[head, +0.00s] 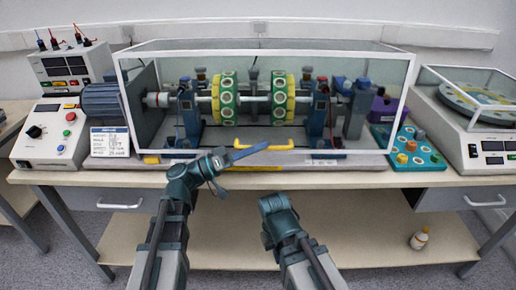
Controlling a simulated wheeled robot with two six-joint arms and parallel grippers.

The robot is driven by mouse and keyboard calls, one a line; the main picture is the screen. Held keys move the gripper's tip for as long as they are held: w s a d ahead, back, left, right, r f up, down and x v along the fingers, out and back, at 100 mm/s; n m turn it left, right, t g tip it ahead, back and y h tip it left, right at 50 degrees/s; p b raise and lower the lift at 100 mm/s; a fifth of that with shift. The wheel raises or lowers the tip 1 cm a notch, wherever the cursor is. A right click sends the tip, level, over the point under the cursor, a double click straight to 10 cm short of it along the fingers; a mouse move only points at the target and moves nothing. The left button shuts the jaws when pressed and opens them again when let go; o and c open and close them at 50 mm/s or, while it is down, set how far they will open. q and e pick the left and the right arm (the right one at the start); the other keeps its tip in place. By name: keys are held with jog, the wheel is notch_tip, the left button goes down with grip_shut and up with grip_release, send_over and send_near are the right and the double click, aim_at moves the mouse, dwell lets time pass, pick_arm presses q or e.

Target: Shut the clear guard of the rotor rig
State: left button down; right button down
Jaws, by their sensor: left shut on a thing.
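The clear guard (372,57) is a see-through box with a white frame. It stands over the rotor rig (253,97), its front lower edge down close to the rig's base. I cannot tell whether it is fully seated. A yellow handle (270,146) is at the middle of its front lower edge. My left gripper (244,151) is at the left end of this handle and shut on it; a long blue finger shows and the grip is partly hidden. My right gripper (275,203) is lower, in front of the bench edge, apart from the guard; its fingers cannot be made out.
A control box (50,133) and a meter unit (68,68) stand at the left. A teal tray (412,158) with coloured knobs and a purple bin (383,108) sit right of the rig. A balance machine (485,130) is far right.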

pick_arm(q)
jog(key=shift+w+f, duration=0.15)
jog(key=shift+f, duration=0.05)
dwell(0.3)
jog(key=c, duration=0.8)
grip_release()
jog(key=shift+c, duration=0.2)
jog(key=shift+a, duration=0.1)
jog(key=b+v, duration=0.4)
jog(key=v, duration=0.9)
jog(key=shift+a+f, duration=0.2)
jog(key=shift+a, duration=0.1)
